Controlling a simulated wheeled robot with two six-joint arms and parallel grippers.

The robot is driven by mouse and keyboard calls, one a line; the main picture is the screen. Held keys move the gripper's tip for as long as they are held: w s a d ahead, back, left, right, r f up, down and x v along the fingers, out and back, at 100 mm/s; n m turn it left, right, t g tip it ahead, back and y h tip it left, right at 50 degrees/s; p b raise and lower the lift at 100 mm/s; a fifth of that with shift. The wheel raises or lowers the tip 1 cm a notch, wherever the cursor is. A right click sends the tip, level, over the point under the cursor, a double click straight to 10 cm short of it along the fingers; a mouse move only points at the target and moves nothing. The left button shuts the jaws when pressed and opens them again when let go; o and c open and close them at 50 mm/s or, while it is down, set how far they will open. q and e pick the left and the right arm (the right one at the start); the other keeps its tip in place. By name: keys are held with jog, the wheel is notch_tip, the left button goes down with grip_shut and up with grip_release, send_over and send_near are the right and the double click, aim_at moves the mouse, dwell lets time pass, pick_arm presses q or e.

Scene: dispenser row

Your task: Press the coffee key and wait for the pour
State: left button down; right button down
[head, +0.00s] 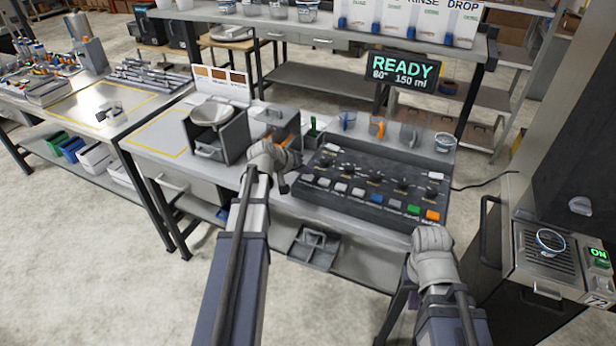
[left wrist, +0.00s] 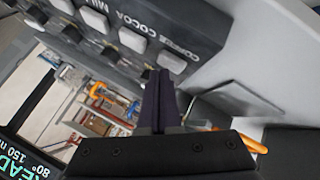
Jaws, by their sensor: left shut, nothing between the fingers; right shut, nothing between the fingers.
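The dark key panel (head: 365,185) slopes on the bench with a row of white, blue, grey, green and orange keys. The coffee key (left wrist: 172,62) is a pale key under a COFFEE label in the left wrist view; it appears to be the leftmost key of the front row in the head view (head: 307,180). My left gripper (head: 284,187) is shut and empty at the panel's left end. Its fingertips (left wrist: 160,74) are right by the coffee key; contact cannot be told. My right gripper (head: 418,268) is shut and empty in front of the panel's right end. The display (head: 404,71) reads READY, 80°, 150 ml.
A clear cup (head: 550,241) stands on a grated machine at right with a green ON light (head: 599,256). Another cup (head: 445,142) stands behind the panel. A grey box (head: 220,142) stands left of my left gripper. Shelves (head: 410,100) rise behind.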

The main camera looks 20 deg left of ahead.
aim_at(306, 178)
pick_arm(q)
jog(key=shift+f+b, duration=0.35)
jog(key=shift+f, duration=0.1)
dwell(0.3)
jog(key=shift+r, duration=0.1)
jog(key=shift+r+p, duration=0.8)
jog(key=shift+p, duration=0.05)
jog(key=shift+r, duration=0.1)
notch_tip(306, 178, up, 5)
jog(key=p, duration=0.5)
dwell(0.4)
